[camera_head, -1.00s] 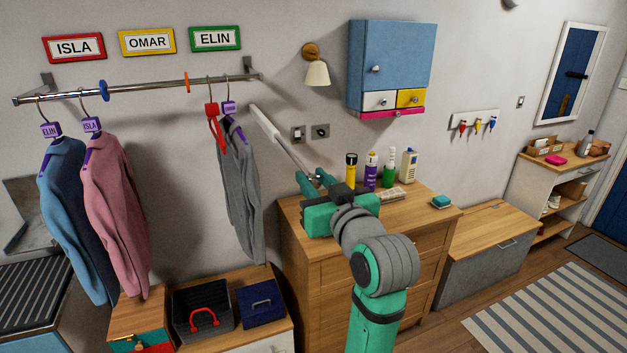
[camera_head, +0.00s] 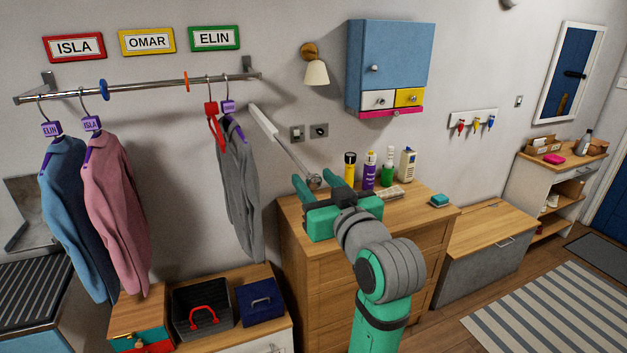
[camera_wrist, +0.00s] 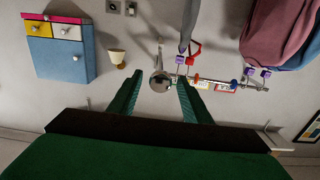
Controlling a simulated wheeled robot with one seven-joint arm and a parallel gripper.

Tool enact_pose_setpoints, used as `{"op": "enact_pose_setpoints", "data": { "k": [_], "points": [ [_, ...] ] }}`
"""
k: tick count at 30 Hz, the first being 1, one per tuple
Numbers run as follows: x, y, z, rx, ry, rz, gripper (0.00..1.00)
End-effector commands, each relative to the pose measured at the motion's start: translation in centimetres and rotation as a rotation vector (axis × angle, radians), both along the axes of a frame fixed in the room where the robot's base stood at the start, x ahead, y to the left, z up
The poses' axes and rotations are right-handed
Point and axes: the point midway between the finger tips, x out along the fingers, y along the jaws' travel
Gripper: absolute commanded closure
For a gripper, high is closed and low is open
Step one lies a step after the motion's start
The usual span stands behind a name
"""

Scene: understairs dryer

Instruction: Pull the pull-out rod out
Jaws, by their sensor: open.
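The pull-out rod (camera_head: 290,153) is a thin metal shaft extending from a white sleeve (camera_head: 262,121) on the wall, slanting down to the right. It ends in a round metal knob (camera_head: 314,182), which also shows in the wrist view (camera_wrist: 160,81). My gripper (camera_head: 316,178) is open, with its green fingers spread on either side of the knob. In the wrist view, my gripper (camera_wrist: 158,79) has the knob between its fingertips, with a visible gap on each side. A good length of the shaft shows outside the sleeve.
A wooden chest of drawers (camera_head: 340,262) stands below my gripper. Several bottles (camera_head: 369,170) stand on its top, to the right. A grey garment (camera_head: 240,190) hangs left of the rod. A blue wall cabinet (camera_head: 392,58) and wall lamp (camera_head: 316,73) are above.

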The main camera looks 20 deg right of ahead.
Motion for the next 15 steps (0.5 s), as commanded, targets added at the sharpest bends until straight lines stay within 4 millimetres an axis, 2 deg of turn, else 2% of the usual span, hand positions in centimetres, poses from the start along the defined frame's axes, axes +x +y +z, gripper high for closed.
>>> {"op": "enact_pose_setpoints", "data": {
  "k": [9,15],
  "points": [
    [-5.8,-0.2,0.0,-0.001,-0.002,-0.002,0.56],
    [-8.6,-0.2,0.0,0.0,-0.001,0.001,0.56]
  ]
}}
